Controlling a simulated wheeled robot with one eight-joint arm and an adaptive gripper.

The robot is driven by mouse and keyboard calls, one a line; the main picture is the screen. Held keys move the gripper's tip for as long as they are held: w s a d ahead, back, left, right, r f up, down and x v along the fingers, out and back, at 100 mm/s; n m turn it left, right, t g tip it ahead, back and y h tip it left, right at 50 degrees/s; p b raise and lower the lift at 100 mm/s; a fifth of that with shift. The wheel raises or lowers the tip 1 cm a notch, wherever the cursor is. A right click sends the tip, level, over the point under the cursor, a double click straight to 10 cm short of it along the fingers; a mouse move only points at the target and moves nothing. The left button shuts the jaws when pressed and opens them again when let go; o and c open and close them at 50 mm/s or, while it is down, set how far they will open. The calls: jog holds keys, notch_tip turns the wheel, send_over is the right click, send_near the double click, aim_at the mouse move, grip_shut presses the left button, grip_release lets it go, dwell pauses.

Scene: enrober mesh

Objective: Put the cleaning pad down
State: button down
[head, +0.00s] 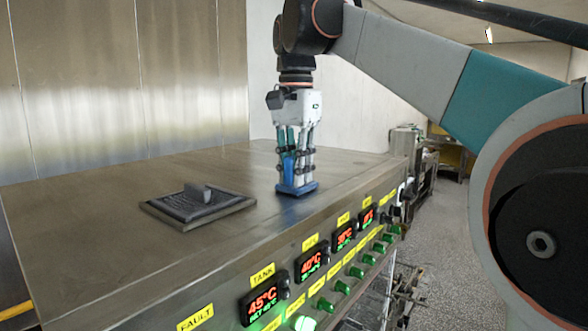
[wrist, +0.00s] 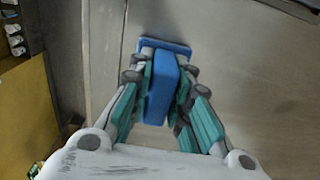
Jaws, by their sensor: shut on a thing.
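The cleaning pad is blue, with a flat base (head: 297,189) and an upright block handle between my fingers; the handle also shows in the wrist view (wrist: 161,92). My gripper (head: 296,168) points straight down and is shut on the handle from both sides. The pad is level, at or just above the steel top of the machine (head: 110,190), near its front edge. I cannot tell for sure whether the base touches the top. The fingers hide part of the handle and base.
A dark square mesh panel with a raised grip (head: 198,205) lies on the steel top to the left of the pad. The front panel below has lit displays (head: 263,303), green buttons and yellow labels. The top between the mesh and pad is clear.

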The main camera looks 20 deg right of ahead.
jog(key=c, duration=1.5)
grip_release()
jog(key=shift+f, duration=0.1)
notch_tip(320, 180, up, 12)
jog(key=shift+r+p, duration=0.15)
jog(key=shift+p, duration=0.75)
